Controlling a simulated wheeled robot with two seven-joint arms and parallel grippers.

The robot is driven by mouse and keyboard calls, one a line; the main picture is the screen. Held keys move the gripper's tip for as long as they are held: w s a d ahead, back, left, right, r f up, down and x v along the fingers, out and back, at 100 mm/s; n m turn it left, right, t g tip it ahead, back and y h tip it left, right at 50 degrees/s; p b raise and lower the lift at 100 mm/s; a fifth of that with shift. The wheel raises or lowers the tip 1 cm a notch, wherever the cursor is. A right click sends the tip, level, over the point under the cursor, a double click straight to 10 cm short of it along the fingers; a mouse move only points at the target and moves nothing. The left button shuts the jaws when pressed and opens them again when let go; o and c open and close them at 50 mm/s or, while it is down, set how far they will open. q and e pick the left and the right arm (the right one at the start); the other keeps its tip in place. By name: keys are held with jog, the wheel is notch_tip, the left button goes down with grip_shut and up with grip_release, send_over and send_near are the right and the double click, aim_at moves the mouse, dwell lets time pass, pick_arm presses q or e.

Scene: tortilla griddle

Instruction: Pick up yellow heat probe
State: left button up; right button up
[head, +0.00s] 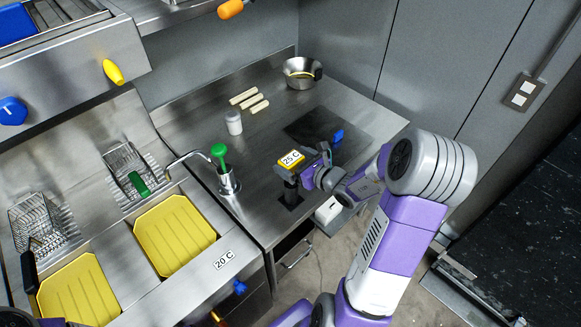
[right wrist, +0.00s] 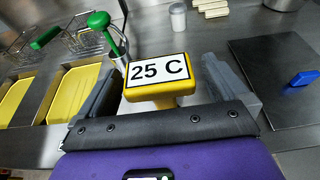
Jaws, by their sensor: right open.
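The yellow heat probe (head: 291,158) stands upright near the front edge of the steel counter, with a display reading 25 C on top. It also shows in the right wrist view (right wrist: 160,85). My right gripper (head: 306,172) is open at the probe's head. In the right wrist view its two grey fingers stand on either side of the yellow head, with a gap visible on both sides. The probe's lower part is mostly hidden. My left gripper is not clearly visible.
A green-topped pump (head: 222,165) stands left of the probe. A white cup (head: 233,123), pale rolls (head: 250,98) and a metal bowl (head: 302,73) are farther back. A dark griddle plate (head: 318,128) with a blue-handled tool (head: 338,137) lies behind the gripper. Fryer vats (head: 174,235) are left.

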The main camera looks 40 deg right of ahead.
aim_at(287, 158)
jog(key=shift+x, duration=1.5)
jog(key=shift+a+r, duration=0.1)
jog(key=shift+c, duration=0.5)
jog(key=c, duration=0.8)
jog(key=shift+o, duration=0.2)
